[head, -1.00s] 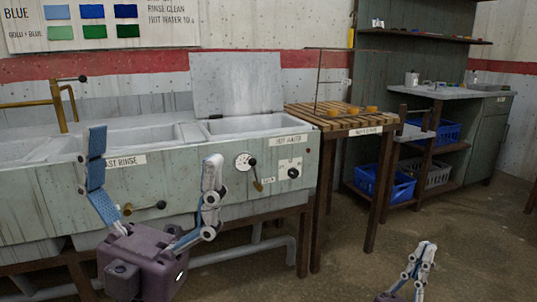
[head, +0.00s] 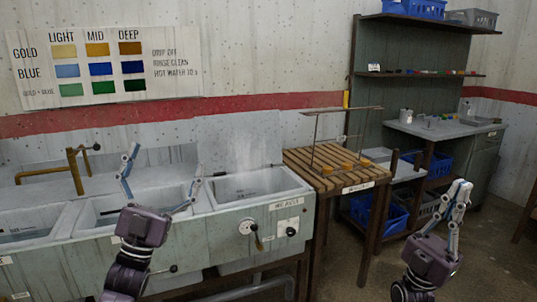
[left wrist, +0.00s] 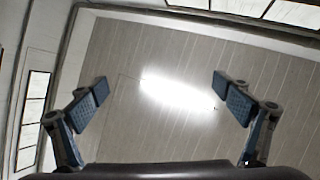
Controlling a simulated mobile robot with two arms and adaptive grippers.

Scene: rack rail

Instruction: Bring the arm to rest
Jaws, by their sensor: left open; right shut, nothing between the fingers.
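My left gripper (head: 162,180) is open and empty, its fingers pointing up in front of the sink unit in the head view. In the left wrist view its two blue-padded fingers (left wrist: 160,92) stand wide apart with only the ceiling and a lit lamp beyond them. My right gripper (head: 461,187) is at the lower right of the head view, shut and empty, pointing up in front of the floor near the shelves.
A sink unit (head: 274,208) with several basins runs along the left, with a brass tap (head: 76,168). A slatted wooden table (head: 330,180) with a thin rack frame stands beside it. Blue crates (head: 387,213) sit on low shelves at right. Open floor lies between.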

